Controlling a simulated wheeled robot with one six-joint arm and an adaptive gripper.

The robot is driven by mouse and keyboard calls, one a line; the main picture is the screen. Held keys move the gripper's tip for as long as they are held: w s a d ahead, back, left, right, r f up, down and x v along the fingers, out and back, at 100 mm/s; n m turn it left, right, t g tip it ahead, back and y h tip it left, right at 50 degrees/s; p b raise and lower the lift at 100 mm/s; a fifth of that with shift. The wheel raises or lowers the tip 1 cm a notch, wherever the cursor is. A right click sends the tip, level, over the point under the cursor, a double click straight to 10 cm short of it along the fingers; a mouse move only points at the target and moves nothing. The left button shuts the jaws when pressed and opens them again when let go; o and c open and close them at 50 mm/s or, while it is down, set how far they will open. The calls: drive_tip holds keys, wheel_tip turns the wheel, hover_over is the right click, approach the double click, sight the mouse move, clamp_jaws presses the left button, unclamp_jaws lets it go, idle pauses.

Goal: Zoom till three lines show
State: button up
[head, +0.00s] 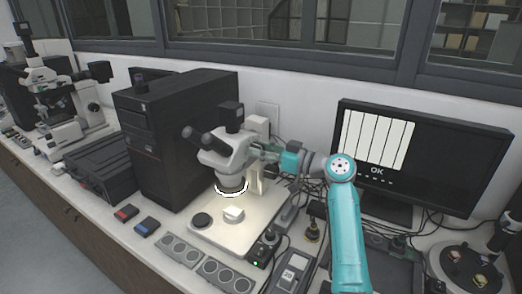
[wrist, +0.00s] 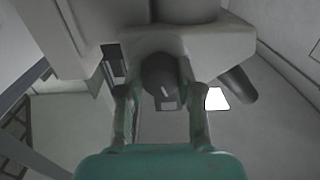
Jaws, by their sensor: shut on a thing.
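The stereo microscope (head: 222,158) stands on a lit white base, with a bright ring under its lens. Its dark zoom knob (wrist: 160,75) has a pale mark and sits between my fingertips in the wrist view. My gripper (wrist: 160,98) is shut on this knob, one finger on each side. In the head view my gripper (head: 262,151) reaches the microscope head from the right, and the knob is hidden there. The monitor (head: 450,155) shows a white panel (head: 376,140) split by several dark vertical lines, with "OK" and a row of small marks below it.
A black computer tower (head: 175,135) stands left of the microscope. A small white block (head: 234,214) lies on the lit base (head: 215,236). A control box with a green light (head: 263,250), cables and a dark tray crowd the bench front. Another microscope (head: 65,100) stands far left.

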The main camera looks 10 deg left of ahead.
drive_tip(key=shift+m, duration=0.3)
drive_tip(key=m, duration=0.3)
drive_tip(key=shift+m, duration=0.3)
drive_tip(key=m, duration=0.3)
drive_tip(key=shift+m, duration=0.4)
drive_tip(key=m, duration=0.4)
drive_tip(key=shift+f, duration=0.1)
drive_tip(key=shift+m, duration=1.9)
drive_tip(key=o, duration=1.2)
drive_tip(key=shift+c, duration=0.2)
drive_tip(key=shift+d, duration=0.15)
